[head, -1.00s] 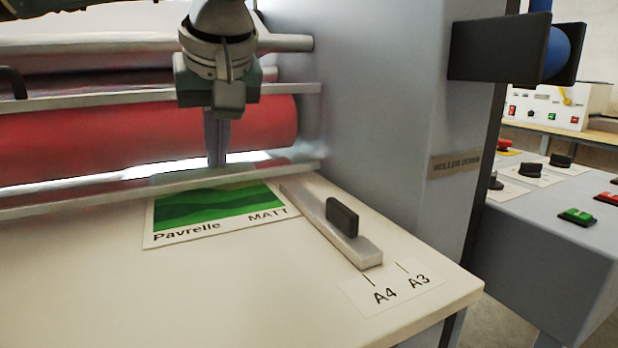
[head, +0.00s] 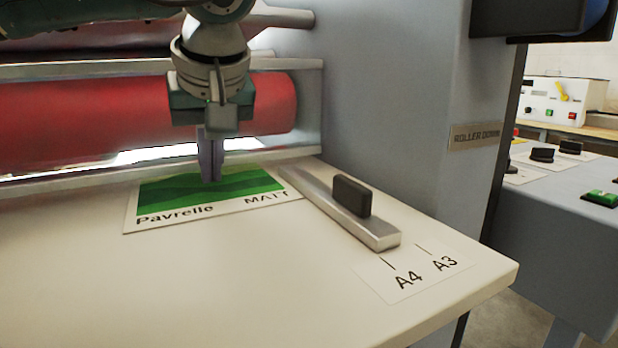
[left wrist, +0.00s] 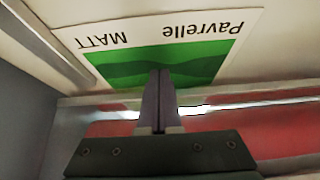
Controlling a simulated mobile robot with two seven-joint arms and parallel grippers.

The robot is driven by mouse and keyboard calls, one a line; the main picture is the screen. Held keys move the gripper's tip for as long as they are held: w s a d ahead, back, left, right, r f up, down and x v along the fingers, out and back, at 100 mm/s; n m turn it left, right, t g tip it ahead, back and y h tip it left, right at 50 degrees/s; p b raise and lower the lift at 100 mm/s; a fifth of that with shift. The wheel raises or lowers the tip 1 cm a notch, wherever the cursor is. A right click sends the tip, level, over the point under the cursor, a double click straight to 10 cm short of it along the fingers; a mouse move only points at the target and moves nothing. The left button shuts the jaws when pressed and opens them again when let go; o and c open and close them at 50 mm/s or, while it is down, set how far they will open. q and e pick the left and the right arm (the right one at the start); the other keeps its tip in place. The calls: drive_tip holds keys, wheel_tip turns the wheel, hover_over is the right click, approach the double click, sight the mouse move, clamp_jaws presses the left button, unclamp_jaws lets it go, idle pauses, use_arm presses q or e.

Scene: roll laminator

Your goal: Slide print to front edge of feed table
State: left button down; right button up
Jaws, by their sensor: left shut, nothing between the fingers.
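The print (head: 160,202), a card with a green picture and the words "Pavrelle" and "MATT", lies flat on the cream feed table (head: 230,285), its far edge close to the metal bar before the red roller. Its right edge is by the side guide. My left gripper (head: 211,180) is shut and empty, pointing down, with its fingertips at the green part of the print. I cannot tell for sure whether they touch it. In the left wrist view the closed fingertips (left wrist: 161,72) overlap the green area of the print (left wrist: 200,38). My right gripper is not in view.
The metal side guide (head: 335,205) with a black knob (head: 351,195) stands right of the print, by the A4 and A3 marks. The red roller (head: 80,125) lies behind. A grey side housing (head: 400,100) rises at right. The table's front area is clear.

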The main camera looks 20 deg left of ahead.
sight(225, 218)
use_arm(q)
drive_tip(key=shift+f, duration=0.2)
drive_tip(key=shift+f+b, duration=0.5)
drive_tip(key=shift+f, duration=0.15)
idle(0.7)
drive_tip(key=shift+s+d+p, duration=0.3)
drive_tip(key=shift+s+d, duration=0.2)
drive_tip(key=shift+d, duration=0.1)
drive_tip(key=shift+s+d, duration=0.8)
drive_tip(key=shift+d, duration=0.1)
drive_tip(key=shift+s+d+p, duration=0.3)
drive_tip(key=shift+s+d, duration=0.25)
drive_tip(key=shift+d, duration=0.15)
drive_tip(key=shift+s+d, duration=0.7)
drive_tip(key=shift+d, duration=0.1)
